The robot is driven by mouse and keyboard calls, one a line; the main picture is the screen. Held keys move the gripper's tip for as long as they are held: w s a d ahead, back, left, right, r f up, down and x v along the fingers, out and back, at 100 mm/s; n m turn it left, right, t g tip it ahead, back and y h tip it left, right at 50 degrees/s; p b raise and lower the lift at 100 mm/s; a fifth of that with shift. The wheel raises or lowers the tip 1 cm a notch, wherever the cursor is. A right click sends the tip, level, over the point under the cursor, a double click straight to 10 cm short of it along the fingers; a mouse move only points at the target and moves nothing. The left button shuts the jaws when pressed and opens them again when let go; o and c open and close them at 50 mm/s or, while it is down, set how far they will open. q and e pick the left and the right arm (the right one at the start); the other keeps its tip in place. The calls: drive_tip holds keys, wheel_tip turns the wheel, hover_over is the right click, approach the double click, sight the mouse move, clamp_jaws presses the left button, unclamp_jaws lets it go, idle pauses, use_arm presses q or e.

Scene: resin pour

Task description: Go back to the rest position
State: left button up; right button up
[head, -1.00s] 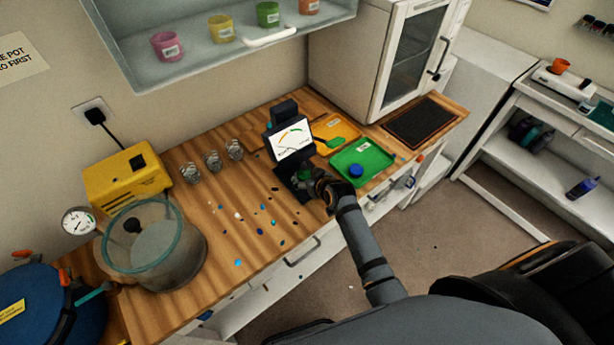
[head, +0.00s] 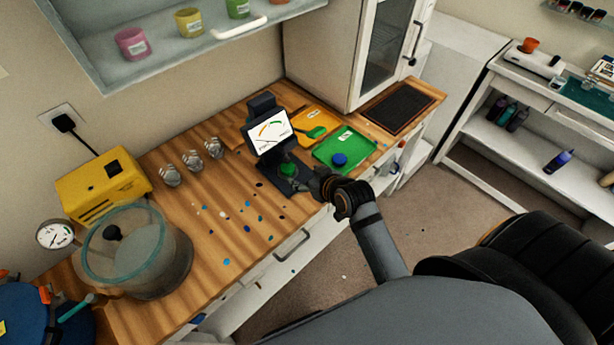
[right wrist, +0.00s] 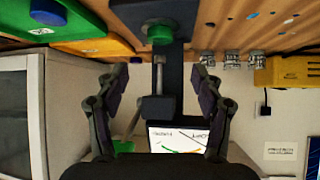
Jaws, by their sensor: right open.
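The scale's dark post and display show beyond the fingers. A small green round object (head: 288,170) sits on the scale's base; it also shows in the wrist view (right wrist: 160,34), beyond the fingertips. My left gripper is not in view.
A green tray (head: 362,148) with a blue round item (head: 339,159) and an orange tray (head: 325,119) lie right of the scale. Colored spots dot the worktop. A shelf hangs above.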

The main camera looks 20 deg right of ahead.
idle(0.4)
drive_tip(key=s+d+f+m+g+h, duration=0.1)
drive_tip(key=s+d+g, duration=0.2)
drive_tip(key=s, duration=0.5)
drive_tip(key=s+d+f+g+h, duration=0.1)
drive_tip(key=s+d+g+h, duration=0.15)
drive_tip(key=s, duration=0.55)
wheel_tip(320, 180, down, 29)
drive_tip(key=s+d+g+b, duration=0.2)
drive_tip(key=s+d+g, duration=0.1)
drive_tip(key=s+f+b, duration=0.2)
drive_tip(key=s+f, duration=1.6)
drive_tip(key=shift+s+d+m+g+y, duration=0.2)
drive_tip(key=shift+d+m+g+y, duration=0.15)
drive_tip(key=shift+d+y, duration=0.1)
